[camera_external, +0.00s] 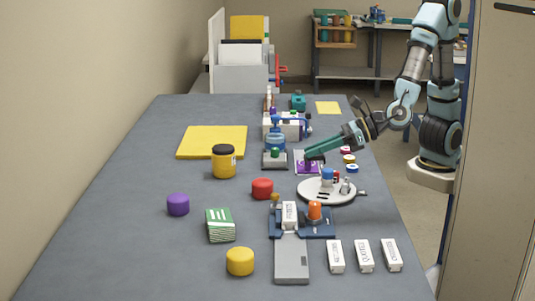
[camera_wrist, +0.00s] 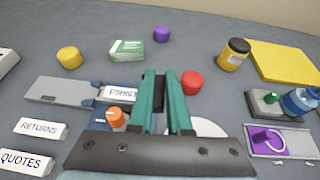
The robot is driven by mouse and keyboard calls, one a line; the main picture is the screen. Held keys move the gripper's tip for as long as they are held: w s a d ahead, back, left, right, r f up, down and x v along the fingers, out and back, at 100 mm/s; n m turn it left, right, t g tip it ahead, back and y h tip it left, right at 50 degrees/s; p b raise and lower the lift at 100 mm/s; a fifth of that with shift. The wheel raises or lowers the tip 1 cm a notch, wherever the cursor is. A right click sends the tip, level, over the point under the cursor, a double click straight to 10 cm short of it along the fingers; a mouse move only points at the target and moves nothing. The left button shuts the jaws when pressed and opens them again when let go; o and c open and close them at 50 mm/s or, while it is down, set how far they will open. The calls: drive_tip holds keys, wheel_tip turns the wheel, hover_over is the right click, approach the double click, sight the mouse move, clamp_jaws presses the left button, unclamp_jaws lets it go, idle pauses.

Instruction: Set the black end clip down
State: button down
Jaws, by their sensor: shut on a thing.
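My gripper (camera_wrist: 160,78) has teal fingers, shut on the black end clip (camera_wrist: 158,93), a dark narrow piece showing between them in the wrist view. In the external view my gripper (camera_external: 312,155) reaches left over the right half of the table, by the purple-and-white tray (camera_external: 315,169). The clip cannot be made out there, being too small or hidden by the fingers. A white round tray (camera_external: 316,196) carrying small parts stands just nearer the camera than my gripper; in the wrist view it is partly hidden behind the fingers.
A blue fixture (camera_external: 325,229) holds a white labelled block, with an orange knob beside it. A red tub (camera_external: 262,188), yellow jar (camera_external: 223,163) and green-white box (camera_external: 220,225) stand left. Several white label blocks (camera_external: 335,256) line the near right. The grey table (camera_external: 130,220) is clear at left.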

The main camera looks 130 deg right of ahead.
drive_tip(key=w+a+r+n+t+y+p, duration=0.1)
drive_tip(key=a+r+n+y+p, duration=0.15)
drive_tip(key=a+p, duration=0.6)
drive_tip(key=w+a+r+n+t+y+p, duration=0.1)
drive_tip(key=w+a+n+t+y+p, duration=0.2)
drive_tip(key=p, duration=1)
drive_tip(key=shift+m+g+h, duration=0.25)
drive_tip(key=shift+g, duration=0.35)
drive_tip(key=f+b, duration=0.1)
drive_tip(key=f, duration=0.1)
drive_tip(key=a+f+b, duration=0.1)
drive_tip(key=b, duration=0.1)
drive_tip(key=s+f+b, duration=0.1)
drive_tip(key=f+b, duration=0.1)
drive_tip(key=shift+a+f, duration=0.2)
drive_tip(key=shift+f, duration=0.1)
drive_tip(key=m+g+h+b, duration=0.9)
drive_tip(key=m+g+b, duration=0.6)
drive_tip(key=m, duration=0.4)
hover_over(228, 192)
drive_tip(key=p, duration=0.1)
wheel_tip(228, 192, down, 3)
drive_tip(key=g, duration=0.1)
wheel_tip(228, 192, down, 9)
drive_tip(key=shift+p, duration=1.2)
